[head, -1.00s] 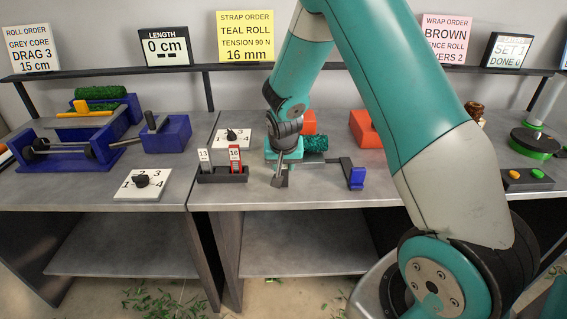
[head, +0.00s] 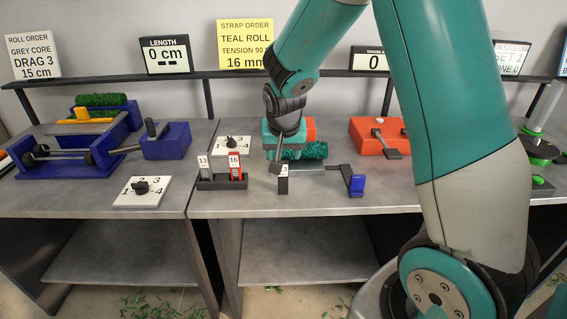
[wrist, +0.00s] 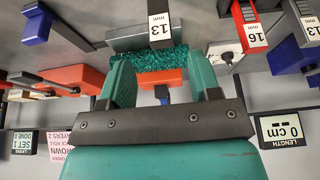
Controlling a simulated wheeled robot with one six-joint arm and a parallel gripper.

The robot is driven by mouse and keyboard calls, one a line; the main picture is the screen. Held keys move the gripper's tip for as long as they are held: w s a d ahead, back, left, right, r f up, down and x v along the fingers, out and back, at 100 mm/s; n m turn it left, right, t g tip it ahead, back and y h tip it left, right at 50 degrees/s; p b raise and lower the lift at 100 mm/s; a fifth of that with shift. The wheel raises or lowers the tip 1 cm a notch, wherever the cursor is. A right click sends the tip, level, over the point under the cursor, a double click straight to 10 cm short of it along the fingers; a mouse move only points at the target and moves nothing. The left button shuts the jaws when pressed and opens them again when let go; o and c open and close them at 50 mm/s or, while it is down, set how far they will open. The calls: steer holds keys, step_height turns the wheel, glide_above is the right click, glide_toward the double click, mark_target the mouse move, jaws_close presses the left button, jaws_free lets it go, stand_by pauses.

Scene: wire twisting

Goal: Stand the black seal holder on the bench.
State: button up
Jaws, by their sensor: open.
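The black seal holder (head: 283,187) stands upright on the bench, its white 13 label facing me. It shows in the wrist view (wrist: 150,10), where the label reads 13 mm. My gripper (wrist: 158,62) is open, with nothing seen held between its teal fingers. In the head view my gripper (head: 283,148) is above and behind the holder, apart from it. The bench (head: 240,202) is grey. The holder's underside is hidden.
A dark rack (head: 222,183) with a red 16 holder (head: 236,165) and a 13 label stands left of the holder. A teal roll (head: 308,151) lies behind, a blue block (head: 357,186) to the right. An orange machine (head: 367,138) stands further back. The bench front is clear.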

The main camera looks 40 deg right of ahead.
steer(key=s+a+r+n+g+y, duration=0.1)
steer(key=s+a+r+n+y, duration=0.2)
steer(key=s+a, duration=0.35)
steer(key=s+a+r+n+y, duration=0.1)
steer(key=s+a+r+n, duration=0.35)
steer(key=a, duration=0.35)
steer(key=s+a+r+n+g+y, duration=0.1)
steer(key=s+a+r+n, duration=0.1)
steer(key=s, duration=0.5)
steer(key=s+a+r+n+g+y, duration=0.1)
steer(key=s+a+r+n, duration=0.1)
steer(key=s+a+n, duration=0.2)
steer(key=s+a, duration=0.1)
steer(key=s, duration=0.2)
steer(key=shift+s+g+y, duration=0.35)
steer(key=shift+g+y, duration=0.05)
